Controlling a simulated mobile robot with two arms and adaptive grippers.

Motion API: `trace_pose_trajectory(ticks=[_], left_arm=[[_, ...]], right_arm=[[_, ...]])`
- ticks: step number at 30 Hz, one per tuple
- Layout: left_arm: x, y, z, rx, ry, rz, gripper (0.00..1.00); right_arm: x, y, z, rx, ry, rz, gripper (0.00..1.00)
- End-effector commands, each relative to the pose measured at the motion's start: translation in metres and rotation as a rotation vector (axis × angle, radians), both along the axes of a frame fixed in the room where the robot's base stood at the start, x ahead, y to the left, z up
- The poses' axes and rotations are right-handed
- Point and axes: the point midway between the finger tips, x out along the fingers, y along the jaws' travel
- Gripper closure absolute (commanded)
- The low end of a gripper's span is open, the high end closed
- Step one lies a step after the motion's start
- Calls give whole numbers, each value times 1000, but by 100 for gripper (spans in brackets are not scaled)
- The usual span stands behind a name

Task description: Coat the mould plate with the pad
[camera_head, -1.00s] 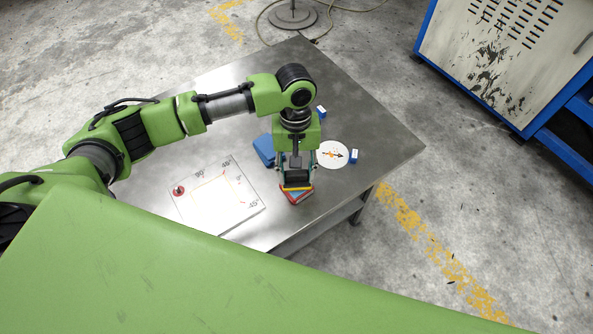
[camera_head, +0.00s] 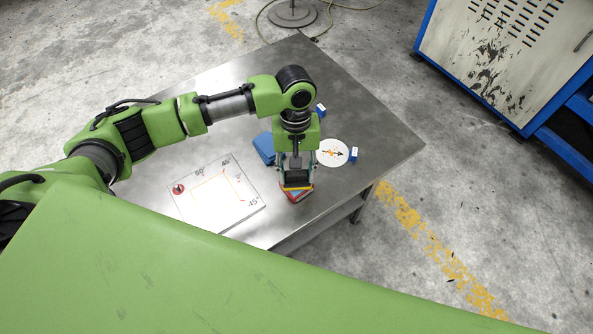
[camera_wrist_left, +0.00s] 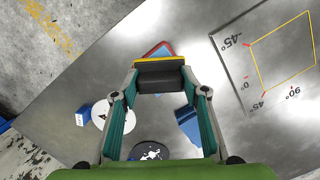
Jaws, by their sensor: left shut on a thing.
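The mould plate (camera_head: 228,216) is a pale flat plate with a thin yellow-orange outline and angle marks, lying on the metal table; it also shows in the left wrist view (camera_wrist_left: 243,68). My left gripper (camera_head: 296,176) points down to the right of the plate, apart from it. In the left wrist view my left gripper (camera_wrist_left: 160,78) is shut on a dark block, seemingly the pad (camera_wrist_left: 160,73), with a yellow edge. Red and blue layers (camera_wrist_left: 158,49) show just beyond it; I cannot tell whether they touch it. My right gripper is not in view.
A blue block (camera_head: 264,147) lies behind the left gripper. A red knob (camera_head: 178,189) sits at the plate's left corner.

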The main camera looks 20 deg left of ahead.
Motion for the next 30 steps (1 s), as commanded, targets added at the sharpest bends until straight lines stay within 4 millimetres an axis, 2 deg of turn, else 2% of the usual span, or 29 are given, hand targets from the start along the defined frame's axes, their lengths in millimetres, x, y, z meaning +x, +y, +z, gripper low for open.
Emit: trace_pose_trajectory(ticks=[30], left_arm=[[0,0,0,0,0,0,83]], right_arm=[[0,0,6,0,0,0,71]])
